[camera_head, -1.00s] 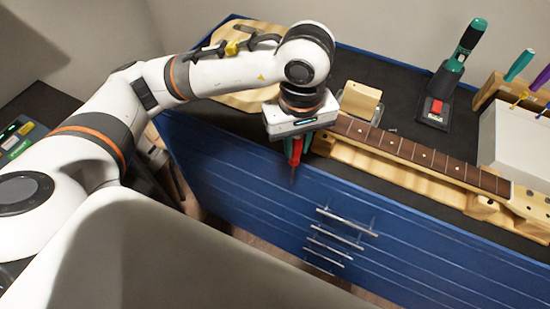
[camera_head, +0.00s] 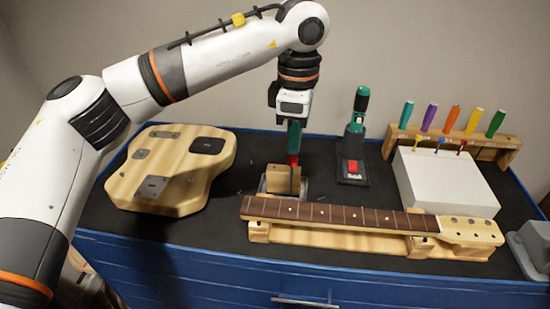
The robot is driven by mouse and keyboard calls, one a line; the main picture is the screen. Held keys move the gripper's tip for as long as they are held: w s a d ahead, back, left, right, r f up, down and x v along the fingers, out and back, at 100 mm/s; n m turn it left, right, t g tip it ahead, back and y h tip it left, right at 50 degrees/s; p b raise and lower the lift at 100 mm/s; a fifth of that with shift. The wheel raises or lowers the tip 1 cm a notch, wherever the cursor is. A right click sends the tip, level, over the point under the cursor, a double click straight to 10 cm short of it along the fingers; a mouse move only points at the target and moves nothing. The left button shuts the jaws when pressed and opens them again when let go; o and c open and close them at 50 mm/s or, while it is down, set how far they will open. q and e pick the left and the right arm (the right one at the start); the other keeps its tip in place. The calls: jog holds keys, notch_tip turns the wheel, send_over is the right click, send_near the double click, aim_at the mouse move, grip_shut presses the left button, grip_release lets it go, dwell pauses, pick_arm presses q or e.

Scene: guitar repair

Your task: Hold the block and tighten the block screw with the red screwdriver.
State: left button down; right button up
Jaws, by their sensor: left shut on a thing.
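The wooden block (camera_head: 279,179) stands on a grey metal base (camera_head: 266,188) on the dark bench top, behind the left end of the guitar neck. My left gripper (camera_head: 294,146) is above the block, pointing down, and shut on the red screwdriver (camera_head: 292,159). Only a short red part of its handle shows below the greenish fingers. Its thin dark shaft points down and overlaps the right part of the block in the picture; I cannot tell whether the tip touches anything. The block screw is not visible. My right gripper is not in view.
A guitar neck (camera_head: 340,217) lies on a wooden support at the bench front. A wooden guitar body (camera_head: 178,182) lies left. A green power tool (camera_head: 356,130) stands behind right, near a white box (camera_head: 447,183) and a rack (camera_head: 484,148) of coloured screwdrivers. A grey object (camera_head: 530,247) is far right.

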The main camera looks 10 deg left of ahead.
pick_arm(q)
jog(key=w+a+r+n, duration=0.4)
jog(key=w+a+n, duration=0.1)
jog(key=w, duration=0.5)
jog(key=shift+r+n, duration=0.3)
jog(key=shift+n, duration=0.6)
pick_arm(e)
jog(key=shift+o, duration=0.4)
